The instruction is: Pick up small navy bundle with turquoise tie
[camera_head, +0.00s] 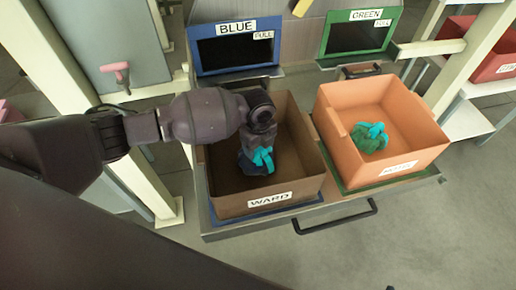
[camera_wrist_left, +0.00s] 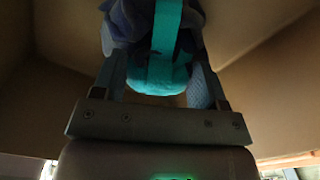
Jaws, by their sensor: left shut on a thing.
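The small navy bundle with a turquoise tie (camera_head: 257,161) is inside the brown bin labelled WARD (camera_head: 222,200). My left gripper (camera_head: 260,143) reaches down into that bin from above, its fingers largely hidden by the wrist. In the left wrist view the navy bundle and its turquoise band (camera_wrist_left: 163,50) lie between the two fingers of my left gripper (camera_wrist_left: 155,75), which is shut on it. I cannot tell whether the bundle touches the bin floor. My right gripper is not in view.
An orange bin (camera_head: 415,150) to the right holds a green bundle with a turquoise tie (camera_head: 371,138). Both bins stand on a tray with a black handle (camera_head: 337,216). Panels labelled BLUE (camera_head: 236,28) and GREEN (camera_head: 366,15) stand behind. The bin walls surround my left gripper.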

